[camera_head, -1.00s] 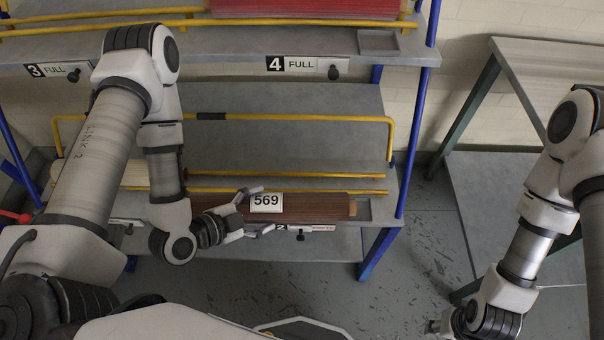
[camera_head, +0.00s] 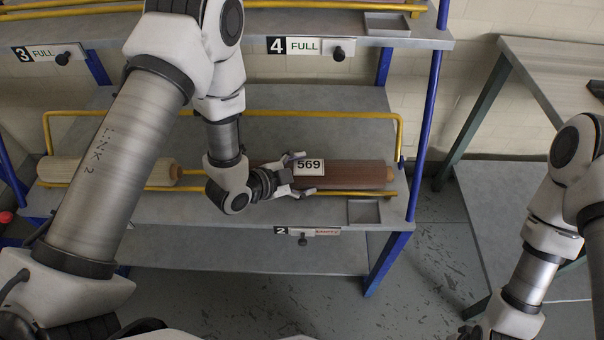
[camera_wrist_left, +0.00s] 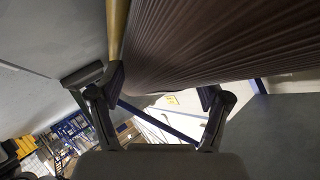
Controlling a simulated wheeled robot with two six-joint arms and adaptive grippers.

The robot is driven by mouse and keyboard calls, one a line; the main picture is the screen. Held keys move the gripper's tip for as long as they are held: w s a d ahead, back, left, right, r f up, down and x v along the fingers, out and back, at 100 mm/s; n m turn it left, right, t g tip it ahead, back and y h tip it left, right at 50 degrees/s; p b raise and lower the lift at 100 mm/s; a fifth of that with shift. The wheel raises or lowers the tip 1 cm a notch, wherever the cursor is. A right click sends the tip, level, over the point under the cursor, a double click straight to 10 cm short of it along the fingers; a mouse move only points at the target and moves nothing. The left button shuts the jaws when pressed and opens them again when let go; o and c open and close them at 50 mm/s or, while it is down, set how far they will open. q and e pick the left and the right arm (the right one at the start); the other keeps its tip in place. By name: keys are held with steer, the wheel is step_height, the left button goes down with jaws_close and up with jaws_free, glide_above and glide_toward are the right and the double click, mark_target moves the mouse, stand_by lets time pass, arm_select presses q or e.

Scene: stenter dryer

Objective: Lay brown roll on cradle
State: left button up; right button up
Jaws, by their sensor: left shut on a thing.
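The brown roll (camera_head: 350,174) with a white 569 label (camera_head: 309,166) lies level along the middle shelf, at the right part of the yellow-railed cradle (camera_head: 392,130). The front yellow rail shows along its near lower side; whether the roll rests on the cradle I cannot tell. In the left wrist view the ribbed roll (camera_wrist_left: 215,45) fills the top, between the fingers (camera_wrist_left: 163,92), with a yellow rail beside the left finger. My right gripper (camera_head: 474,332) barely shows at the bottom.
A cream roll (camera_head: 105,170) lies at the left of the same shelf. A sign 2 EMPTY (camera_head: 307,232) is on the shelf's front edge, near a small grey tray (camera_head: 364,211). Blue posts (camera_head: 427,130) bound the rack. A grey table (camera_head: 552,85) stands right.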

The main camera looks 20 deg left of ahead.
arm_select(q)
steer(key=o, duration=1.7)
steer(key=shift+s, duration=0.1)
steer(key=p+v, duration=0.3)
steer(key=v, duration=0.9)
